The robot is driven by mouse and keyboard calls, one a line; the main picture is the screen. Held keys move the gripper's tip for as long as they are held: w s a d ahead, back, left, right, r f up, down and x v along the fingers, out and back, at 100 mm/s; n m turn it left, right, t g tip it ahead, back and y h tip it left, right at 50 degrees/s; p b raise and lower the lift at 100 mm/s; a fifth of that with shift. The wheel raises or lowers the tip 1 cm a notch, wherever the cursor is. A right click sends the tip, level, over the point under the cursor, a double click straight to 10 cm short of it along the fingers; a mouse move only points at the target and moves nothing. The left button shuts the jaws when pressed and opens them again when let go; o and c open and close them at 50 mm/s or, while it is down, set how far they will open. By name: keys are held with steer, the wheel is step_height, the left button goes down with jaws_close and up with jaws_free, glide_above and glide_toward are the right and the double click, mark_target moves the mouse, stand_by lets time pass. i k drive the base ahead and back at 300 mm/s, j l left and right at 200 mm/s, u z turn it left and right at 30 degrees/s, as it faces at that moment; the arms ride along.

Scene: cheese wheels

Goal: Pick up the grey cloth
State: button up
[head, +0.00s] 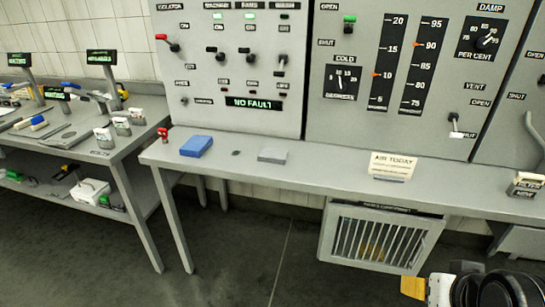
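A light grey, flat rectangular piece (273,156), which looks like the folded grey cloth, lies on the narrow grey bench (330,183) below the control panels. A blue folded cloth or block (196,146) lies to its left, with a small dark disc (236,153) between them. My gripper (425,288) is at the lower right, in front of and below the bench, well apart from the grey piece. A tan-yellow piece shows at its tip; I cannot tell whether it is held or part of the gripper. The fingers are not clear.
A red item (163,134) stands at the bench's left end. An "AIR TODAY" card (392,165) stands right of the grey piece, and labelled holders (525,185) at the far right. A barred vent box (380,238) is under the bench. A cluttered side table (75,135) is left.

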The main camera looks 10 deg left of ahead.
mark_target(277, 156)
steer(key=i+j+u, duration=0.15)
steer(key=i+u, duration=0.2)
steer(key=i, duration=0.45)
steer(key=i+l+u, duration=0.1)
steer(key=i+u, duration=0.2)
steer(key=i, duration=0.5)
